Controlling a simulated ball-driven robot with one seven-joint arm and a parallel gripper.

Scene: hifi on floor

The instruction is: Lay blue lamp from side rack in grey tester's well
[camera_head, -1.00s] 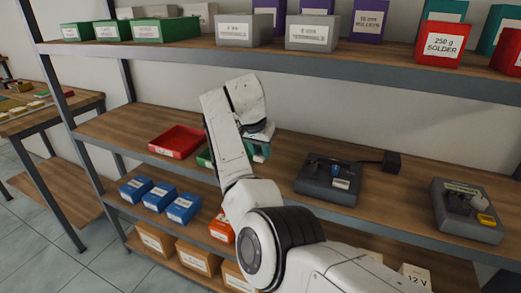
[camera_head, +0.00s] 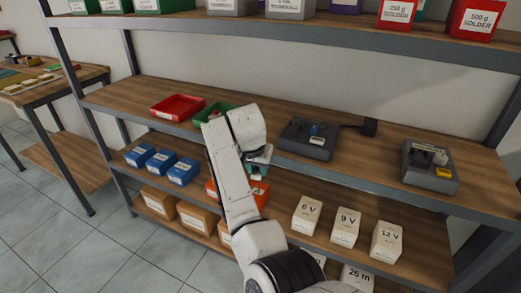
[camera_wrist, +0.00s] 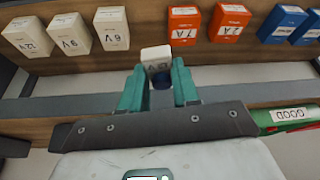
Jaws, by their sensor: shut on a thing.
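That tester has an upright blue piece and a white label on top. A second grey tester (camera_head: 418,178), with a yellow part, stands farther right. I cannot make out the side rack or an empty well.
A red tray (camera_head: 160,113) and a green tray (camera_head: 203,118) sit left on the middle shelf (camera_head: 355,163). Blue (camera_head: 160,162), orange and white boxes (camera_head: 346,227) fill the shelf below. The upper shelf (camera_head: 330,32) overhangs. Bare wood lies between the testers.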

